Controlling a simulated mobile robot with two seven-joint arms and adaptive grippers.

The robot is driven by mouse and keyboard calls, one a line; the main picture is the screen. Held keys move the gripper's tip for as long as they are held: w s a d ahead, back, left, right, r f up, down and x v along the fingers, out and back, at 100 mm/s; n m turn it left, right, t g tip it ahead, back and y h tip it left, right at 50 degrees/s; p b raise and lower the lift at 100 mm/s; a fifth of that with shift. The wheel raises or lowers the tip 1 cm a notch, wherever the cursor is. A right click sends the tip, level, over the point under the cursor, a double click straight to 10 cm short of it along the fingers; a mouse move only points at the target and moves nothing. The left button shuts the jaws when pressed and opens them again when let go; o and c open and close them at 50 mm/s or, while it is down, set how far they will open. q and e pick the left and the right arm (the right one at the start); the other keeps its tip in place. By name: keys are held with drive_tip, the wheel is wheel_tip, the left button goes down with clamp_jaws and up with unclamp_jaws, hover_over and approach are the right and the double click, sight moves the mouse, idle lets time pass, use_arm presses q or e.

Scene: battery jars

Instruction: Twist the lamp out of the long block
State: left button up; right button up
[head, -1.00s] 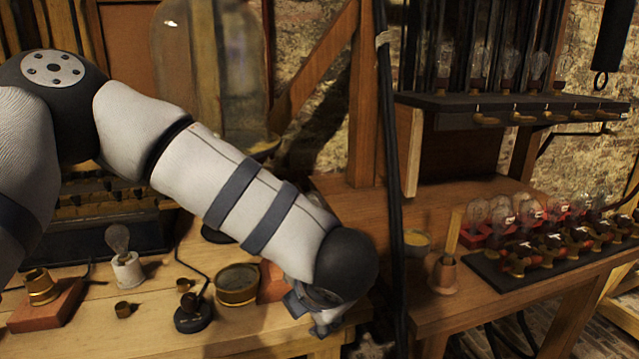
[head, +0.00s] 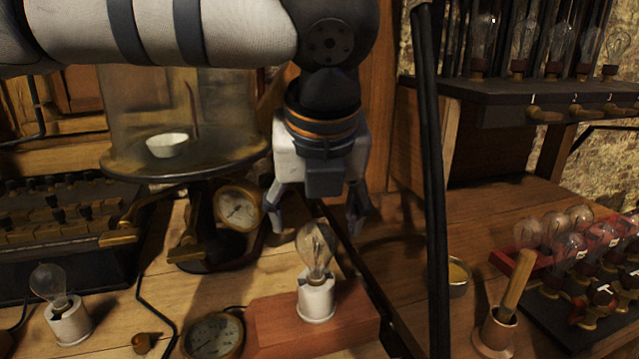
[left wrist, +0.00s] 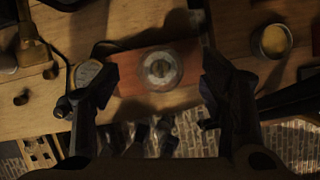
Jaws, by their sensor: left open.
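The lamp (head: 316,246) is a clear glass bulb standing upright in a white socket (head: 317,300) on the long red-brown block (head: 270,325), at the bottom middle of the head view. The left wrist view shows the lamp (left wrist: 160,68) from above, centred between the fingers, with the block (left wrist: 130,82) under it. My left gripper (head: 316,226) points down with its fingers spread and empty. Its fingertips are at about the bulb's height on either side in the head view; neither visibly touches the glass. My right gripper is not in view.
Another bulb in a white socket (head: 69,318) stands at left. A round brass dial (head: 214,336) lies beside the block. A bell jar stand with a gauge (head: 238,208) is behind. Black cables (head: 432,180) hang at right. More bulbs (head: 568,245) fill the right bench.

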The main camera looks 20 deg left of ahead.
use_arm(q)
drive_tip(key=x, duration=0.5)
drive_tip(key=shift+w+f+b, duration=0.15)
drive_tip(key=shift+f+b, duration=0.15)
drive_tip(key=shift+b, duration=0.1)
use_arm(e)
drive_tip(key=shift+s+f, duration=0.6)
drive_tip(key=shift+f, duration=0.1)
use_arm(q)
drive_tip(key=c, duration=1.4)
drive_tip(key=shift+o, duration=0.2)
drive_tip(key=shift+r+p, duration=0.25)
drive_tip(key=shift+p, duration=0.05)
drive_tip(key=shift+a+n+y+p, duration=0.15)
drive_tip(key=shift+n+y+p, duration=0.4)
drive_tip(key=shift+n, duration=0.55)
drive_tip(key=shift+s+a+n+g+y+p, duration=0.1)
drive_tip(key=shift+n+g+y+p, duration=0.2)
drive_tip(key=shift+n+p, duration=0.3)
drive_tip(key=shift+s+n+g+y+p, duration=0.15)
drive_tip(key=shift+n+g+p, duration=0.2)
drive_tip(key=shift+n, duration=0.45)
drive_tip(key=shift+f+n+g, duration=0.15)
drive_tip(key=shift+n+g, duration=0.1)
drive_tip(key=shift+n, duration=0.45)
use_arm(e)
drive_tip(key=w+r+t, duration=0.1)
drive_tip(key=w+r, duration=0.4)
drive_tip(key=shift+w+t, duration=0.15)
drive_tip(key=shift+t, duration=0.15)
